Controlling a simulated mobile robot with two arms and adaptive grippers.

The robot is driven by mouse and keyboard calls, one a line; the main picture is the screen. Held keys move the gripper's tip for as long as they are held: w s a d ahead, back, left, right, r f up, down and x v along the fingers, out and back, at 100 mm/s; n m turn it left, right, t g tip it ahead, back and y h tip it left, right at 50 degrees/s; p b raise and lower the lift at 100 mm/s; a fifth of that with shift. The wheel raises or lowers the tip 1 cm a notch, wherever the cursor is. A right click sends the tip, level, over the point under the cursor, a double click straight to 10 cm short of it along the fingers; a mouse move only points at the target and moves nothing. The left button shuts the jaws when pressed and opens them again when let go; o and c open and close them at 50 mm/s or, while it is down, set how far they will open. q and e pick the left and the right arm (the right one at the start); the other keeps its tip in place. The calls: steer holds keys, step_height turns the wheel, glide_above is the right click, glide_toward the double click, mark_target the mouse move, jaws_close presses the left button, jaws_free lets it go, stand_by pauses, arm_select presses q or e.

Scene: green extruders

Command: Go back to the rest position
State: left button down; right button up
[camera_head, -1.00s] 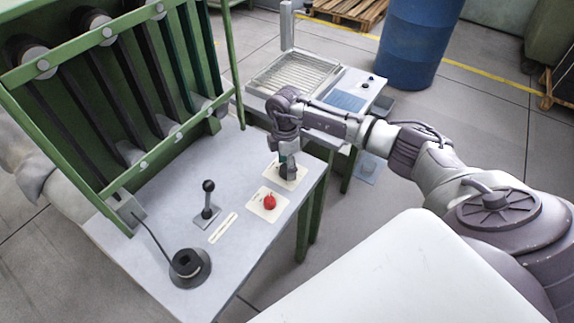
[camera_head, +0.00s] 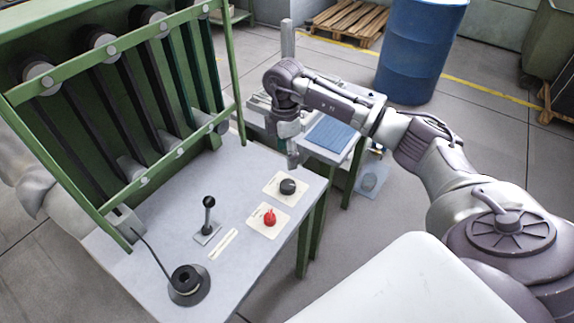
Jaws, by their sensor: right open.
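My right gripper (camera_head: 292,155) is in the head view, pointing down above the far right edge of the grey control table (camera_head: 185,232). It is open and holds nothing. It is apart from the black knob (camera_head: 288,186) on its white plate, which is nearer to me. The red knob (camera_head: 270,217) sits on another white plate just nearer. My left gripper is not in view; a part of my left arm shows at the left edge, behind the green frame.
A green extruder frame (camera_head: 150,172) with black bars stands at the table's left. A black-knobbed lever (camera_head: 208,215) and a round black base (camera_head: 187,281) are on the table. A blue barrel (camera_head: 418,50) and a wooden pallet (camera_head: 350,20) stand behind.

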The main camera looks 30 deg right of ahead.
steer(key=shift+r, duration=0.55)
